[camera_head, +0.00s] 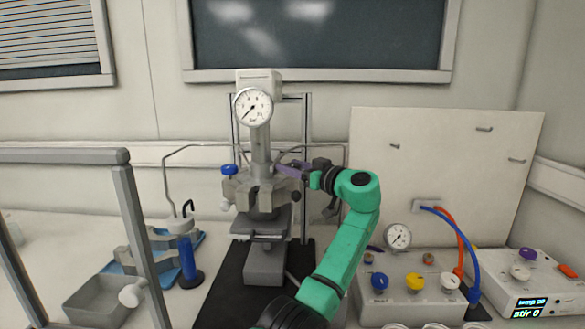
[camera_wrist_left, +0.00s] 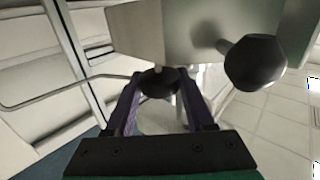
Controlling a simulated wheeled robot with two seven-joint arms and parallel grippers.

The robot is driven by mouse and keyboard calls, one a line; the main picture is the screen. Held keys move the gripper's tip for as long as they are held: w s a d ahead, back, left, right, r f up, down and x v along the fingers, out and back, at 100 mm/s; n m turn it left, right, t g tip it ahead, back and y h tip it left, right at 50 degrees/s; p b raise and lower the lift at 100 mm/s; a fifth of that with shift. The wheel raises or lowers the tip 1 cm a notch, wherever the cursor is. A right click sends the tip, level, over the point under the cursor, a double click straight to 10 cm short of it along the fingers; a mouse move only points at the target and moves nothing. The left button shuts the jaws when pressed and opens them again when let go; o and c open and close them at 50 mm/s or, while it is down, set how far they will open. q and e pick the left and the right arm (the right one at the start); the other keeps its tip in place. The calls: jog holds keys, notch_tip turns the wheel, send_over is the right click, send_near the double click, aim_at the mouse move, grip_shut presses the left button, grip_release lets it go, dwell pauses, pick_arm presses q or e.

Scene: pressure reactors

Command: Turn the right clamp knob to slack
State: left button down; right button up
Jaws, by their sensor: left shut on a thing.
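The reactor head (camera_head: 255,192), a grey block with a pressure gauge (camera_head: 253,108) above it, stands in the middle of the head view. My left gripper (camera_head: 288,169) reaches its right side, with purple fingers pointing left. In the left wrist view my left gripper (camera_wrist_left: 160,84) is shut on a dark round knob (camera_wrist_left: 160,78), which appears to be the right clamp knob. In the head view the fingers hide that knob. A second dark knob (camera_wrist_left: 254,62) sticks out of the grey block beside it, apart from the fingers.
A blue-topped valve (camera_head: 229,170) sits on the head's left side. Thin metal tubing and an upright frame surround the reactor. A control box (camera_head: 410,300) with coloured knobs and a hotplate-like unit (camera_head: 530,290) stand at right. A grey tray (camera_head: 100,298) is at left.

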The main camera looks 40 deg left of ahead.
pick_arm(q)
jog(key=shift+f, duration=0.1)
jog(key=c, duration=0.5)
grip_release()
jog(key=shift+s, duration=0.1)
jog(key=d+b, duration=0.1)
jog(key=d, duration=0.3)
jog(key=s+d+b, duration=0.1)
jog(key=d, duration=0.4)
jog(key=d+b, duration=0.1)
jog(key=d, duration=0.4)
jog(key=shift+s+d+b, duration=0.2)
jog(key=shift+s+b, duration=0.1)
jog(key=shift+s, duration=0.05)
